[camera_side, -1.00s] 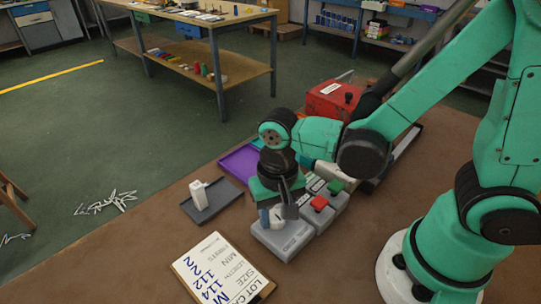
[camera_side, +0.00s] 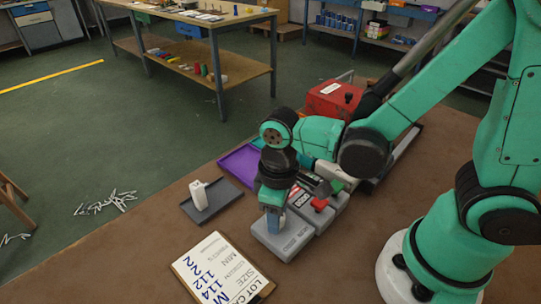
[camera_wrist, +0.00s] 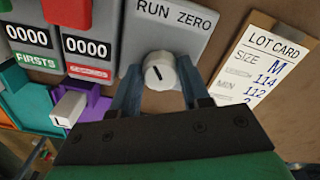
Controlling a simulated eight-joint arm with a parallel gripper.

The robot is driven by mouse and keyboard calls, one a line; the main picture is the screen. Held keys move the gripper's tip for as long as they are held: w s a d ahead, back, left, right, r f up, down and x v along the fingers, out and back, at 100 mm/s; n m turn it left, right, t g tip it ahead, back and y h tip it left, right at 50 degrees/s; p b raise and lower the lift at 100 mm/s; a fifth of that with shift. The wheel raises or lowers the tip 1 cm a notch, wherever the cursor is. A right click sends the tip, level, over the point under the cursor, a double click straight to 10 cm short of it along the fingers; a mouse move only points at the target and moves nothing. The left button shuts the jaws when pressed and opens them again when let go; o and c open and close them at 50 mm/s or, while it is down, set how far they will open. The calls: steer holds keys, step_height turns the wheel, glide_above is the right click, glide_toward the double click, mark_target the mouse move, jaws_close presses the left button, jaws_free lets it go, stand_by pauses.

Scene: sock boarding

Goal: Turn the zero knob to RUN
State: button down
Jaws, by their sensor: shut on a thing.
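The zero knob (camera_wrist: 160,72) is a pale round knob with a short dark mark on its face, on a grey box (camera_wrist: 207,50) lettered RUN ZERO. In the wrist view RUN is at the left and ZERO at the right. The mark leans to the RUN side, though its exact setting is hard to tell. My gripper (camera_wrist: 159,84) is shut on the knob, one finger on each side. In the side view my gripper (camera_side: 272,222) stands over the grey box's near end (camera_side: 290,240) and hides the knob.
Beside it are counters (camera_wrist: 88,45) with red and green buttons. A lot card (camera_side: 222,268) lies on the brown table in front. A dark tray (camera_side: 222,197) with a white block (camera_side: 198,195) and a purple tray (camera_side: 240,163) sit behind.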

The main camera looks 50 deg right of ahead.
steer(key=shift+n, duration=0.5)
stand_by(0.3)
steer(key=shift+c, duration=2.1)
jaws_free()
steer(key=shift+r, duration=2.85)
